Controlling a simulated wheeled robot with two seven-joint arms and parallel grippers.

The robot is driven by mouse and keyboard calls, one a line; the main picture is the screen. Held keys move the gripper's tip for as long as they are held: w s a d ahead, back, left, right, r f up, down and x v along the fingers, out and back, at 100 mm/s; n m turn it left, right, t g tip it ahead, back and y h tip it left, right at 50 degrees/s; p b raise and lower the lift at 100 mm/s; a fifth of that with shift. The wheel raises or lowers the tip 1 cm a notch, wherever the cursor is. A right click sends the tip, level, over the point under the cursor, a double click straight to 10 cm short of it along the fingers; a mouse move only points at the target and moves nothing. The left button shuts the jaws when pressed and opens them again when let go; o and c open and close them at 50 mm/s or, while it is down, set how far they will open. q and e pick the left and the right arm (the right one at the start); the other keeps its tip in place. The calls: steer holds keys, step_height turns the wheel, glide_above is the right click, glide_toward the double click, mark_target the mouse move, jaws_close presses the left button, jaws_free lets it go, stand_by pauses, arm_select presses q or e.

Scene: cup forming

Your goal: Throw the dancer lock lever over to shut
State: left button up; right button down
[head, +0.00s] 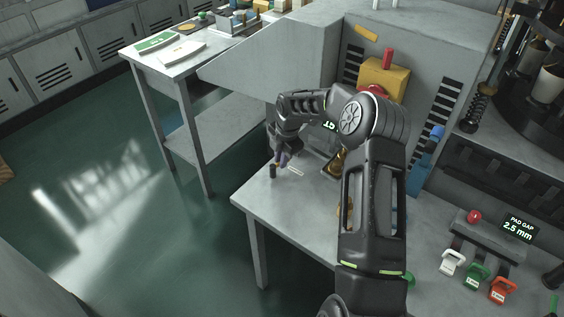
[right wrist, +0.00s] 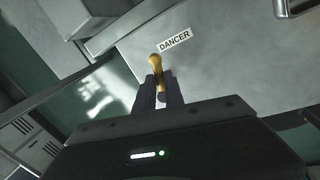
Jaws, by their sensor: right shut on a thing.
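The dancer lock lever (right wrist: 155,62) shows in the right wrist view as a short yellow handle beside a white DANCER label (right wrist: 174,41). My right gripper (right wrist: 158,88) is shut on the lever, with its two dark fingers on either side and the yellow end sticking out beyond them. In the head view my right gripper (head: 282,158) is low over the left end of the grey table, and the lever is mostly hidden by it. My left gripper is not in view.
The grey table (head: 257,195) ends just left of the gripper. Right of my arm are a PAD GAP display (head: 517,228), a red button (head: 474,216) and white, green and red tagged locks (head: 477,274). A side bench (head: 150,62) stands behind left.

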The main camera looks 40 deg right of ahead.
steer(key=shift+w+n+y+b, duration=0.15)
steer(key=shift+w+n+b, duration=0.05)
steer(key=shift+n, duration=0.6)
steer(key=shift+w+n+y+b, duration=0.15)
steer(key=shift+w+n, duration=0.05)
steer(key=shift+n, duration=0.6)
steer(key=c, duration=1.4)
jaws_free()
steer(key=shift+c, duration=0.2)
step_height(320, 180, up, 8)
steer(key=s+b, duration=0.1)
steer(key=shift+s+d+f, duration=0.15)
steer(key=shift+s+d, duration=0.05)
steer(key=shift+d, duration=0.05)
